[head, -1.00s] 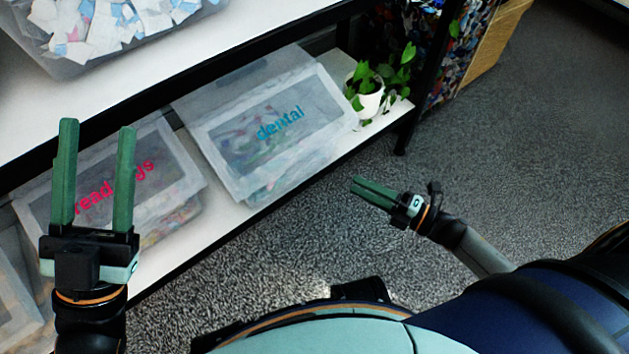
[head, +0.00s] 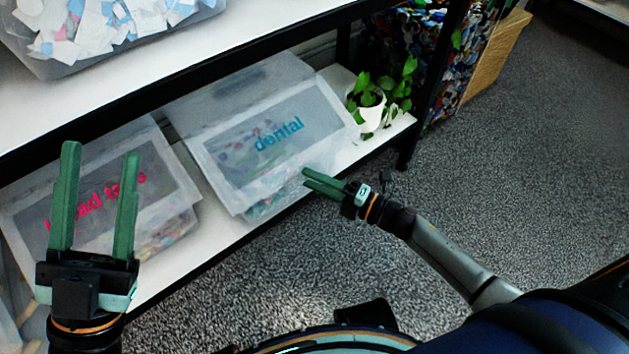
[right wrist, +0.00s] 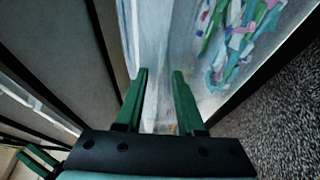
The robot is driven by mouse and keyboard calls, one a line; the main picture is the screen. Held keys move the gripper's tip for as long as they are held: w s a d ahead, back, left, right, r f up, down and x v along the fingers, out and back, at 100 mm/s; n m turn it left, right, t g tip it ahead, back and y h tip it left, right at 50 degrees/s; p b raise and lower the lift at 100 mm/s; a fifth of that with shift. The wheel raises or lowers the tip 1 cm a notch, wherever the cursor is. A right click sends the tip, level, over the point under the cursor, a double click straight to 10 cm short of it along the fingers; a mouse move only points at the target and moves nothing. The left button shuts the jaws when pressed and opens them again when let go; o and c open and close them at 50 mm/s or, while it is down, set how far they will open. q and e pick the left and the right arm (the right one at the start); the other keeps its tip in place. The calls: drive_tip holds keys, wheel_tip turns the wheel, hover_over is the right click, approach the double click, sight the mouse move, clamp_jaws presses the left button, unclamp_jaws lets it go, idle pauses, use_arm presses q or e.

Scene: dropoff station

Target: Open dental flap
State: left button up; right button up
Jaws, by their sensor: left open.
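The dental bin (head: 241,190) is a translucent plastic box on the lower shelf, with coloured bits inside. Its slanted front flap (head: 222,142) carries blue "dental" lettering and appears closed. My right gripper (head: 306,177) is just in front of the flap's lower right part. Whether it touches the flap is unclear. In the right wrist view its two green fingers (right wrist: 160,75) stand apart with nothing clearly between them, and the bin's clear plastic (right wrist: 155,40) lies beyond. My left gripper (head: 100,150) is open and empty, in front of the bread tags bin.
The bread tags bin (head: 165,195) stands left of the dental bin. A white-potted plant (head: 370,112) is to its right, beside a black shelf post (head: 428,110). The upper shelf (head: 200,52) overhangs the bins. Grey carpet (head: 500,180) is open at right.

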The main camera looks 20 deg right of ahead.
clamp_jaws()
idle(0.3)
idle(1.2)
